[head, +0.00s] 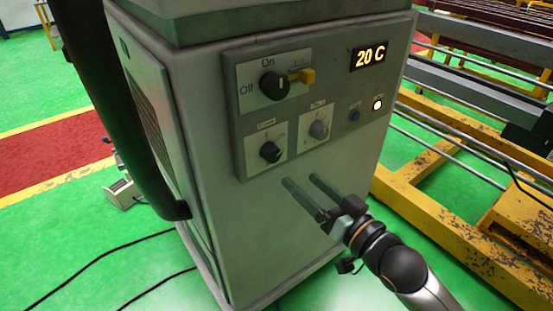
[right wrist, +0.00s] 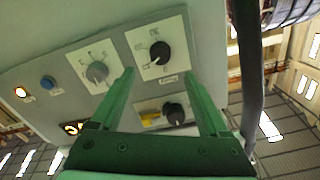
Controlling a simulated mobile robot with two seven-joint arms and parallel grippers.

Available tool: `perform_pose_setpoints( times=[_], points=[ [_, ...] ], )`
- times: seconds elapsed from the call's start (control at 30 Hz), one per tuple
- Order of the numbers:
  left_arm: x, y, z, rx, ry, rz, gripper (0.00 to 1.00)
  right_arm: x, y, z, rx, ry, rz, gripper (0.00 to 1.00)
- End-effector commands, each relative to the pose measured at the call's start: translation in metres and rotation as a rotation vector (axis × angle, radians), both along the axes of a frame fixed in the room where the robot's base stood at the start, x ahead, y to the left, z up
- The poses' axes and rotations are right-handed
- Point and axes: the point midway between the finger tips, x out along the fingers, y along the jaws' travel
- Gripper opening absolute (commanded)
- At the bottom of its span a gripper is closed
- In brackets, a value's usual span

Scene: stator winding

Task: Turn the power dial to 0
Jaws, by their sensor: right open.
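The grey control panel (head: 340,85) is on the front of a tall grey cabinet. A black dial (head: 270,151) sits on a white plate at its lower left; the plate's label is too small to read surely, but it may be the power dial. In the right wrist view this black dial (right wrist: 160,52) appears between and beyond the fingers. A grey dial (head: 318,129) is on the plate to its right. My right gripper (head: 300,180) is open and empty, its two green fingers pointing at the cabinet just below the panel, apart from the dials. My left gripper is out of view.
A black On/Off switch (head: 273,85) with a yellow tab (head: 302,75) is above the dials. A display (head: 370,56) reads 20 C. A blue button (head: 354,114) and a lit lamp (head: 377,105) are at the right. A thick black hose (head: 130,110) hangs left; yellow frames (head: 440,200) stand right.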

Motion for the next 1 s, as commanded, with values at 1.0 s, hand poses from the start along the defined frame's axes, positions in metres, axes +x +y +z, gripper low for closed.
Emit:
perform_pose_setpoints(
  times=[1.0],
  points=[
    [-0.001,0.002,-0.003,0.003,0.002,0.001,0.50,0.082,0.059,0.000,-0.002,-0.001,-0.001,0.74]
  ],
)
